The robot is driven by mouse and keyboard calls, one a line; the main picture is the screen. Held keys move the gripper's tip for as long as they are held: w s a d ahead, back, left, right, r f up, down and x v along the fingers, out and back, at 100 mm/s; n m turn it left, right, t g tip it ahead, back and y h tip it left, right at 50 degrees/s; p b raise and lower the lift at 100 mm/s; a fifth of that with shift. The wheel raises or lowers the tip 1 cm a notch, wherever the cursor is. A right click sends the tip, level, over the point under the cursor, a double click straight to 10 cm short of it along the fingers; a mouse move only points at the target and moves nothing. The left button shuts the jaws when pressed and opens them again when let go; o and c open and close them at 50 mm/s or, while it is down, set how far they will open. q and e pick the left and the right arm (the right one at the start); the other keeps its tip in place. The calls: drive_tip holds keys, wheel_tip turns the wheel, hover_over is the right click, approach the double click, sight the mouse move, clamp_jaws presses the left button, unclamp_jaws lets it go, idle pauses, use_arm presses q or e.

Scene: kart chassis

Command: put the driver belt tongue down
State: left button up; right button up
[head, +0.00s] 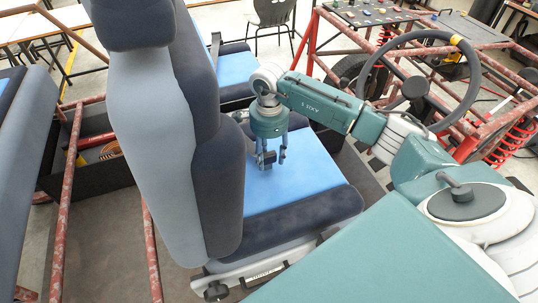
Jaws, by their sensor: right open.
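My right gripper (271,160) is open, pointing down just above the blue cushion of the driver seat (295,165). A small dark piece (266,159) shows at its left finger; it may be the belt tongue or part of the finger, and I cannot tell which. Whether it touches the cushion is also unclear. I cannot make out a belt strap on the driver seat. The tall grey and dark backrest (160,130) stands left of the gripper. My left gripper is out of view.
The steering wheel (462,42) is beyond my right arm. A second blue seat (236,66) stands behind the driver seat. Red frame tubes (67,190) run at the left, beside a dark bin (95,170). A panel with small parts (365,14) is at the top.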

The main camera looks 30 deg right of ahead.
sight(269, 155)
drive_tip(key=shift+r, duration=0.25)
drive_tip(key=shift+w+r, duration=0.1)
drive_tip(key=shift+r, duration=0.15)
wheel_tip(269, 155, up, 11)
drive_tip(key=b, duration=0.4)
drive_tip(key=shift+r, duration=0.2)
drive_tip(key=shift+f, duration=0.1)
